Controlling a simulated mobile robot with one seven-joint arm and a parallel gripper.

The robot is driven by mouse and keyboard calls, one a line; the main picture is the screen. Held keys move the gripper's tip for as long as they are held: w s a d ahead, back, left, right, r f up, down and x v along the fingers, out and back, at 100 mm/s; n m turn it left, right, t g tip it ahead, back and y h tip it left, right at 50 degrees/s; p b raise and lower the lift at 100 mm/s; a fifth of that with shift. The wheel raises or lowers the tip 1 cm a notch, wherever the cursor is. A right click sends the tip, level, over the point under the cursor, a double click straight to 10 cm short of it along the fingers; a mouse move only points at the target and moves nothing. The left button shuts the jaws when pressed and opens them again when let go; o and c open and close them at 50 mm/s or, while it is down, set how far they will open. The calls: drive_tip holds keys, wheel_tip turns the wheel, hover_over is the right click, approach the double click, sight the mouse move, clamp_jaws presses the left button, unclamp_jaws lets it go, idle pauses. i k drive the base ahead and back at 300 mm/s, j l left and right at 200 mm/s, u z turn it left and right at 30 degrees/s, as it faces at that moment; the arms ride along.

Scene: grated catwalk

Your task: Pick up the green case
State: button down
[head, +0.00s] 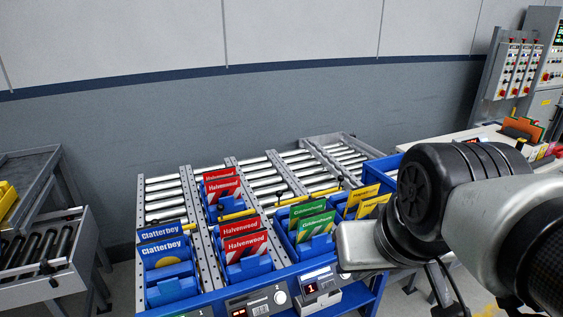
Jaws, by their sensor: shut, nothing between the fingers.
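Two green cases stand upright in a blue bin on the roller rack. The rear green case (306,210) is partly hidden behind the front green case (315,227), which has a white-lettered label. The bin's blue front holder covers the lower part of the front one. My arm comes in from the right, and its grey end link hangs just right of the green cases. No fingers of my gripper show in this view. No green case is seen held.
Red cases (245,246) stand left of the green ones, and blue cases (165,252) farther left. Yellow cases (372,205) stand close on the right, near my arm. The roller rack (164,196) has bare rollers behind. A side conveyor (40,262) stands at left.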

sight(313, 224)
drive_tip(key=z, duration=0.9)
drive_tip(key=i+l, duration=0.15)
drive_tip(key=i, duration=0.25)
drive_tip(key=i+l, duration=0.15)
drive_tip(key=i, duration=0.25)
drive_tip(key=i+u, duration=0.2)
drive_tip(key=u, duration=1.35)
drive_tip(key=k+l, duration=0.05)
